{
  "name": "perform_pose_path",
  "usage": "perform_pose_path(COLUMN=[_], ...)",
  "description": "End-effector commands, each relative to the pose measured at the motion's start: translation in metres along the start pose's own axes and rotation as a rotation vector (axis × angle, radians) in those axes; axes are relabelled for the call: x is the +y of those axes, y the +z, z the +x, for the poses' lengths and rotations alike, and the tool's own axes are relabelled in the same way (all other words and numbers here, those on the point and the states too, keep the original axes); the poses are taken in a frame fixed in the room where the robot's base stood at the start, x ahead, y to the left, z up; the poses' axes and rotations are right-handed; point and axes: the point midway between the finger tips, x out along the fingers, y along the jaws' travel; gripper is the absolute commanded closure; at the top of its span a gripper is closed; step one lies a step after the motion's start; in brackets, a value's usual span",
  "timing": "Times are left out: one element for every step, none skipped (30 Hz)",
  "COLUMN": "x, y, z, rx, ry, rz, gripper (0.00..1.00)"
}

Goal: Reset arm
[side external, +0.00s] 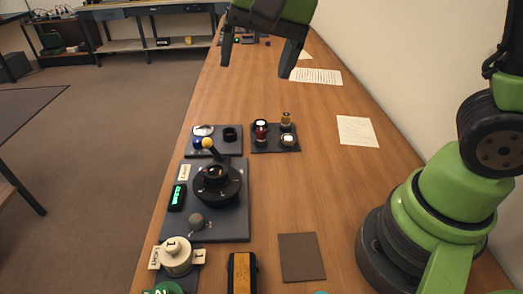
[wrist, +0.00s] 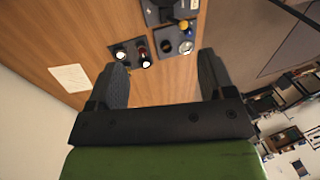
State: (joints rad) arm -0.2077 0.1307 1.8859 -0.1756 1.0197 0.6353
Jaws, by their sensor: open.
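My gripper (side external: 258,55) is at the top of the side external view, held high above the wooden table. Its two dark fingers are spread apart with nothing between them. In the wrist view my gripper (wrist: 165,85) also shows open and empty, with table surface behind the fingers. The green arm's upper links are partly out of frame in the side external view.
On the table (side external: 258,95) are a dark tray with small jars (side external: 276,149), another tray with a blue ball (side external: 194,146), and a grey plate bearing a round black fixture (side external: 217,181). A brown mat (side external: 301,257) lies nearer. Papers (side external: 357,130) lie by the wall.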

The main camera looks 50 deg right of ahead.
Motion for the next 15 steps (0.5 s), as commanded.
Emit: perform_pose_path(x=[0.012,0.019,0.028,0.035,0.043,0.052,0.06,0.066,0.075,0.081,0.087,0.094,0.098,0.102,0.106], y=[0.004,0.006,0.011,0.014,0.018,0.023,0.028,0.032,0.038,0.042,0.046,0.051,0.054,0.057,0.06], z=[-0.017,-0.025,-0.035,-0.041,-0.047,-0.054,-0.059,-0.062,-0.066,-0.068,-0.07,-0.071,-0.072,-0.072,-0.072], rx=[0.024,0.038,0.056,0.071,0.088,0.11,0.129,0.147,0.171,0.189,0.207,0.228,0.242,0.256,0.273], ry=[-0.039,-0.058,-0.084,-0.101,-0.119,-0.141,-0.157,-0.171,-0.188,-0.199,-0.21,-0.221,-0.228,-0.234,-0.241], rz=[-0.031,-0.056,-0.088,-0.112,-0.137,-0.169,-0.194,-0.218,-0.248,-0.271,-0.291,-0.317,-0.334,-0.349,-0.367], gripper=[0.24,0.24,0.24,0.24,0.24,0.24,0.24,0.24,0.24,0.24,0.24,0.24,0.24,0.24,0.24])
